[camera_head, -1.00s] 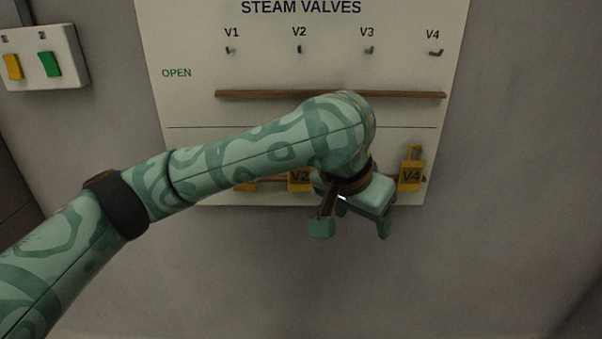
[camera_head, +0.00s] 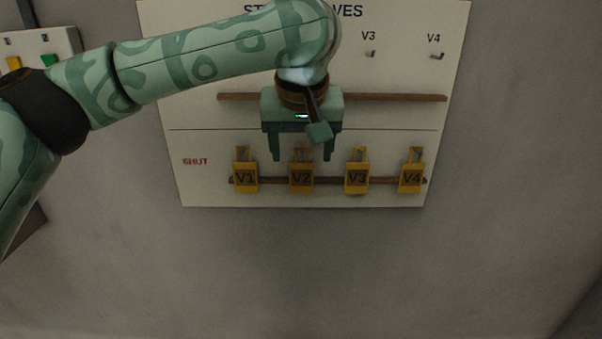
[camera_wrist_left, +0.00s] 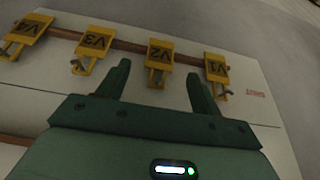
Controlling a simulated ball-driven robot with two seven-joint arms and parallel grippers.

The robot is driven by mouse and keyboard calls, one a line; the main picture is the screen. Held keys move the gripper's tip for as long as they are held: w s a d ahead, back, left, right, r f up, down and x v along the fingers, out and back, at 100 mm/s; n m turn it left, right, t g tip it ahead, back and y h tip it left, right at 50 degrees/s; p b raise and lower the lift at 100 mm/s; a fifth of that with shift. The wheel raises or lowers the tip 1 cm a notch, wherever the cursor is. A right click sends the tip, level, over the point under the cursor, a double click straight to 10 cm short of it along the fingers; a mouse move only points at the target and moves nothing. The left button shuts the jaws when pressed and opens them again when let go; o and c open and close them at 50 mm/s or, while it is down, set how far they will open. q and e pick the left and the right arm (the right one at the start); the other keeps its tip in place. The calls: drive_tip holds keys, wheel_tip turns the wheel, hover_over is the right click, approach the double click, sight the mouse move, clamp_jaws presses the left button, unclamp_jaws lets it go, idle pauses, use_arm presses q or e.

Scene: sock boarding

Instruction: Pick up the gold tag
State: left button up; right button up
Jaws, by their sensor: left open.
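Several gold tags marked V1 to V4 hang in a row along the lower brown rail of a white board. In the head view these are the V1 tag (camera_head: 245,178), V2 tag (camera_head: 301,178), V3 tag (camera_head: 357,178) and V4 tag (camera_head: 411,178). My left gripper (camera_head: 302,158) is open and empty, fingers pointing down, just above the V2 tag. In the left wrist view the V2 tag (camera_wrist_left: 159,55) shows between and beyond the open fingers (camera_wrist_left: 158,80), apart from them. The V1, V3 and V4 tags lie to the sides. My right gripper is not in view.
The white board (camera_head: 400,125) reads STEAM VALVES, with an upper brown rail (camera_head: 400,98) and small hooks under V3 and V4. My arm covers the V1 and V2 hooks. A switch box (camera_head: 62,42) is at upper left. The grey wall below the board is clear.

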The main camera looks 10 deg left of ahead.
sight(301, 169)
use_arm(q)
drive_tip(key=p+x, duration=0.1)
drive_tip(key=x, duration=0.4)
drive_tip(key=shift+w+a, duration=0.1)
drive_tip(key=shift+w, duration=0.1)
drive_tip(key=shift+w+a+f, duration=0.1)
drive_tip(key=shift+w+f, duration=0.15)
drive_tip(key=shift+f, duration=0.1)
drive_tip(key=shift+s, duration=0.15)
drive_tip(key=shift+c, duration=1.3)
drive_tip(key=c, duration=1)
drive_tip(key=shift+s+r, duration=0.1)
drive_tip(key=shift+r, duration=0.05)
drive_tip(key=shift+s+r, duration=0.15)
drive_tip(key=shift+r, duration=0.05)
drive_tip(key=s+d+r, duration=0.1)
drive_tip(key=s+r, duration=0.1)
drive_tip(key=s, duration=0.2)
drive_tip(key=s+d+r+b, duration=0.1)
drive_tip(key=s+r, duration=0.2)
drive_tip(key=s, duration=0.1)
drive_tip(key=s+d+r+b, duration=0.1)
drive_tip(key=s+r, duration=0.1)
drive_tip(key=s, duration=0.3)
drive_tip(key=shift+s+r, duration=0.1)
drive_tip(key=shift+r, duration=0.1)
